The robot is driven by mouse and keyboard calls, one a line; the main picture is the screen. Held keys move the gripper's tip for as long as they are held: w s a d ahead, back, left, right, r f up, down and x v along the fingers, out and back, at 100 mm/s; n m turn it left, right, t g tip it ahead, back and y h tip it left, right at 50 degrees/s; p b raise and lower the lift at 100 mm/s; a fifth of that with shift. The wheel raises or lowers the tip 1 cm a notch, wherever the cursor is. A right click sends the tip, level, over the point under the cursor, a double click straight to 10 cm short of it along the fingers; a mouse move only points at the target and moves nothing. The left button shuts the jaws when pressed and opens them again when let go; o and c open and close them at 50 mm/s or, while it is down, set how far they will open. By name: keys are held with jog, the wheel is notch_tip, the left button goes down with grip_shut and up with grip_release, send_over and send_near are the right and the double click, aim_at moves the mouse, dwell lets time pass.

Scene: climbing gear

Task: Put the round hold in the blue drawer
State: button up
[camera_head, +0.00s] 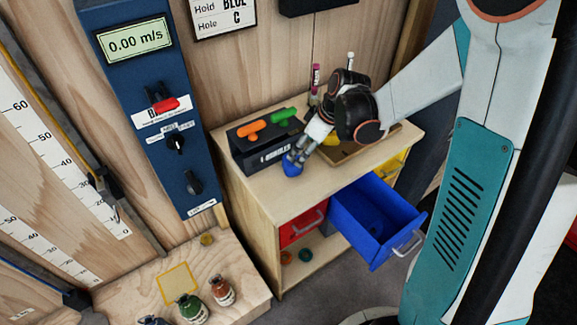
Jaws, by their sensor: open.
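A small rounded blue piece (292,166), which looks like the round hold, is on the wooden cabinet top near its front left edge. My gripper (296,156) reaches down to it from the upper right, with its fingertips open at the piece. Whether the fingers touch it is too small to tell. The blue drawer (410,214) is pulled out from the cabinet front, to the lower right of my gripper.
A dark box (258,158) with orange and green handles stands left of my gripper. A red drawer (300,228) is shut, left of the blue one. Several small bottles (221,290) stand on the lower bench.

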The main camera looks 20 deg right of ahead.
aim_at(292, 163)
jog(key=x, duration=0.2)
jog(key=shift+w+a+f+b, duration=0.1)
jog(key=shift+f+b, duration=0.2)
jog(key=shift+a+b+x, duration=0.25)
jog(key=shift+b+x, duration=0.35)
jog(key=shift+x, duration=0.7)
jog(key=shift+a+b+x, duration=0.25)
jog(key=shift+b+x, duration=0.35)
jog(key=shift+x, duration=0.75)
jog(key=shift+w+r, duration=0.15)
jog(key=shift+r, duration=0.1)
jog(key=shift+c, duration=0.5)
jog(key=c, duration=1.2)
jog(key=shift+r, duration=0.15)
